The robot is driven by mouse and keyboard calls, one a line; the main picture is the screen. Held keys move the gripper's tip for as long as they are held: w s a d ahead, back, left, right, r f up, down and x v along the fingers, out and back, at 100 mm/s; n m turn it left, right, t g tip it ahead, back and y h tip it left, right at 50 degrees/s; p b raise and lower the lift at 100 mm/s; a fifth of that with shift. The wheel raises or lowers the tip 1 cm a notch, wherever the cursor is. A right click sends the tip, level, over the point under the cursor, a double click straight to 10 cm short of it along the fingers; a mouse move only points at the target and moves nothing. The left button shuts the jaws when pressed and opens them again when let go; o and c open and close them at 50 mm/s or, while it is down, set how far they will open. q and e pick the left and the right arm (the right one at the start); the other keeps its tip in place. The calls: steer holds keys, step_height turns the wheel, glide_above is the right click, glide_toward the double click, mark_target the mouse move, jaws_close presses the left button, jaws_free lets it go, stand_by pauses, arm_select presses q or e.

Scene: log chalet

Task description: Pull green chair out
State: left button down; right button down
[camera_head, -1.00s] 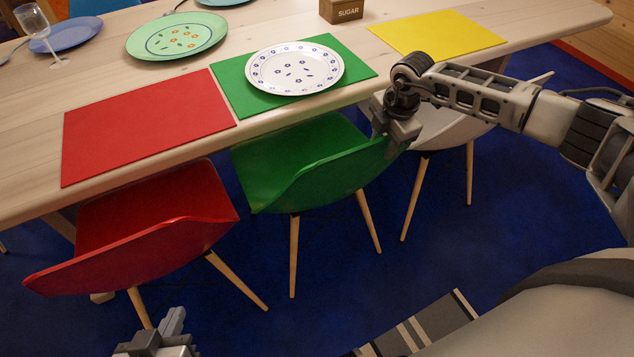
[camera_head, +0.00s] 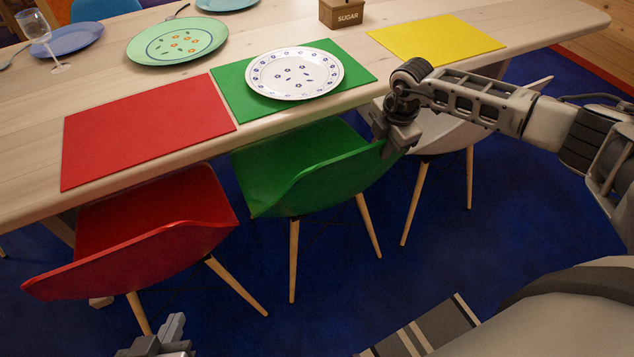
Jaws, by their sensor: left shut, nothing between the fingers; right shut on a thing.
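The green chair (camera_head: 320,182) stands at the table's near side, its seat partly under the tabletop and its backrest towards me. My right gripper (camera_head: 386,146) is shut on the right upper edge of the green chair's backrest; the fingertips are partly hidden by the gripper body. My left gripper (camera_head: 172,328) is shut and empty at the bottom edge of the view, below the red chair, and only its tip part shows.
A red chair (camera_head: 150,235) stands left of the green one and a white chair (camera_head: 455,132) right of it. The wooden table (camera_head: 190,155) holds placemats, plates, a glass and a sugar box (camera_head: 341,13). Blue carpet (camera_head: 330,285) lies open in front of the green chair.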

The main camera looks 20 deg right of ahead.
steer(key=shift+w+r, duration=0.25)
steer(key=shift+r, duration=0.05)
